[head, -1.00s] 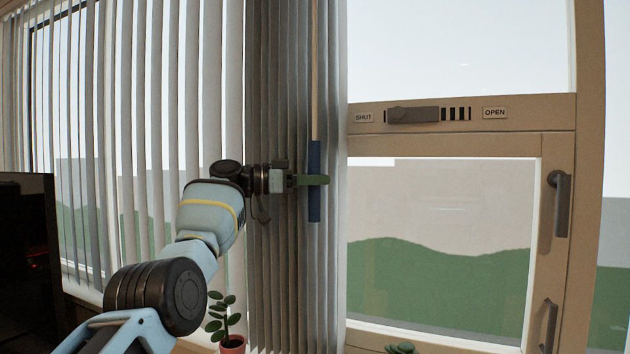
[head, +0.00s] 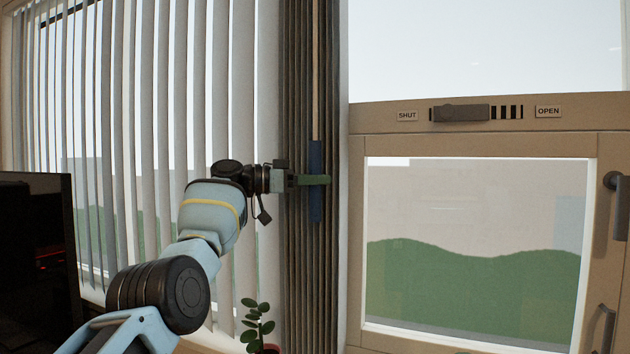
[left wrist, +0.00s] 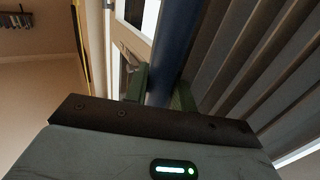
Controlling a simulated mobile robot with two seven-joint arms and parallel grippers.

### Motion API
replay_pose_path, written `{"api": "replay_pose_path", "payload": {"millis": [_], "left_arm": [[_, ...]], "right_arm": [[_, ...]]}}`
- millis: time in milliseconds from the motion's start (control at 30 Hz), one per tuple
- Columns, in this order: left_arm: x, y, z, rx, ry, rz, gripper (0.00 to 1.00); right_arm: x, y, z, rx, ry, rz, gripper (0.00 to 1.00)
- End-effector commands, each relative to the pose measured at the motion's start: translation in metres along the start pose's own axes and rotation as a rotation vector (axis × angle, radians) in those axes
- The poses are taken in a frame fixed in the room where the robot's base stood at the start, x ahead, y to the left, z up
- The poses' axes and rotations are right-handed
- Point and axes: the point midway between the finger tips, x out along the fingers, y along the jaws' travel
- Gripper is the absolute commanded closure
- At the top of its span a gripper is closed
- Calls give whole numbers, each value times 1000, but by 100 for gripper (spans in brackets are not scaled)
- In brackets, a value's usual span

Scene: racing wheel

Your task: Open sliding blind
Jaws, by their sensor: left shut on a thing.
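The sliding blind (head: 225,130) has vertical slats. Light, spaced slats hang on the left, and a darker bunch of slats (head: 295,100) stands at its right end. A wand with a blue handle (head: 315,207) hangs in front of the dark bunch. My left gripper (head: 312,180) is shut on the blue handle, with its green fingers on either side of it. In the left wrist view the blue handle (left wrist: 174,45) runs up between the fingers of the gripper (left wrist: 160,92). My right gripper is not in view.
A window with a tan frame (head: 480,143) stands uncovered right of the blind, with a slider (head: 460,113) between SHUT and OPEN labels and grey handles (head: 620,205). A potted plant (head: 258,325) stands below the blind. A black screen (head: 35,260) is at far left.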

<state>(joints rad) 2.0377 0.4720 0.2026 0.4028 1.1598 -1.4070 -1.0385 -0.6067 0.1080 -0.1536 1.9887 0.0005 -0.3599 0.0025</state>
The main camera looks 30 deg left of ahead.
Motion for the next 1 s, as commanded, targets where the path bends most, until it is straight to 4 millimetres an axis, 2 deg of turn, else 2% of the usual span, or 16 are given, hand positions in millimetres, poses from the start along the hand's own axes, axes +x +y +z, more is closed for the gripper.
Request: {"api": "replay_pose_path", "payload": {"millis": [500, 533, 667, 1000], "left_arm": [[-1, 0, -4, 3, 8, -2, 100], [-1, 0, -4, 3, 8, -2, 71], [-1, 0, -3, 2, 6, -1, 54], [-2, 0, -1, 0, 2, 0, 54]], "right_arm": [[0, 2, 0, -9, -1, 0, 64], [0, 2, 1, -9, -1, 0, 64], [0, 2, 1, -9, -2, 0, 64], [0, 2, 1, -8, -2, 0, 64]]}}
